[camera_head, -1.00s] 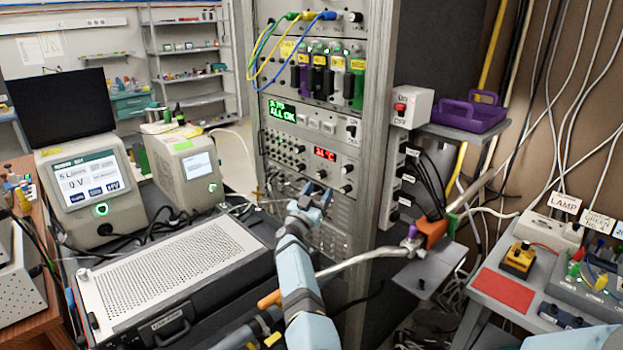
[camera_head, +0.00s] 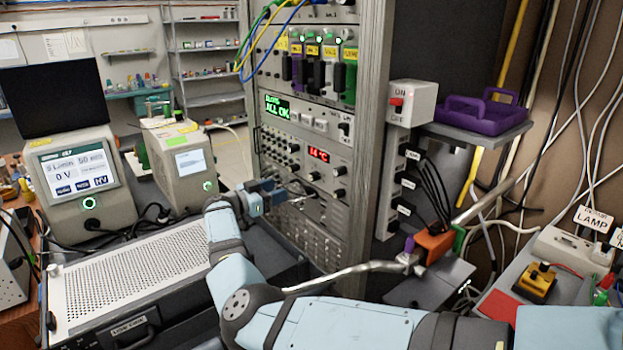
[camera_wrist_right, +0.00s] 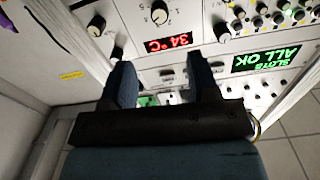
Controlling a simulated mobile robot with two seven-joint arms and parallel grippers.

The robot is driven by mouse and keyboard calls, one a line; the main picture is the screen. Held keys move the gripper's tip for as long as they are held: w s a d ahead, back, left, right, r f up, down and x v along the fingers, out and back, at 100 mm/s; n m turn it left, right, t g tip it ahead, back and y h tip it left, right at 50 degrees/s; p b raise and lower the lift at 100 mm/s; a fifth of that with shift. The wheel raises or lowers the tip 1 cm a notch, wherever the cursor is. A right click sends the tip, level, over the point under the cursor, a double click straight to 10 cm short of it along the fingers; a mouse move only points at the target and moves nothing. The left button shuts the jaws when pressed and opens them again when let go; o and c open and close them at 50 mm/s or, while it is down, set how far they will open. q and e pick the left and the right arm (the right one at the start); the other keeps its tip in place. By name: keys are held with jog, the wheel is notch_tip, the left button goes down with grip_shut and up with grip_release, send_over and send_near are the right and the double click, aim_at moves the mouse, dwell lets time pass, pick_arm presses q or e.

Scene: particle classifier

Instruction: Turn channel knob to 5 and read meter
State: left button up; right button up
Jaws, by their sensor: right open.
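The grey rack panel holds a red temperature display (camera_head: 318,154), upside down in the right wrist view (camera_wrist_right: 168,43), where it looks like 34 °C. Below it is a dark knob (camera_head: 314,176); this seems to be the pointer knob with a printed dial in the right wrist view (camera_wrist_right: 159,14). Two more knobs sit right of the display, one above the other (camera_head: 340,170). My right gripper (camera_head: 278,190) is left of these knobs, in front of the panel. In the wrist view its jaws (camera_wrist_right: 163,78) are apart and empty. My left gripper is out of view.
A green display (camera_head: 277,107) reads ALL OK above. A perforated-top instrument box (camera_head: 140,270) lies left of my arm. A switch box (camera_head: 410,102) and an orange part with a metal rod (camera_head: 435,243) stand right of the panel.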

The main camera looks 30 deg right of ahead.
aim_at(310, 178)
jog(key=d, duration=0.8)
jog(key=w+d, duration=0.1)
jog(key=d, duration=0.4)
jog(key=shift+p, duration=0.4)
jog(key=shift+s+a, duration=0.1)
jog(key=shift+c, duration=0.3)
jog(key=c, duration=0.9)
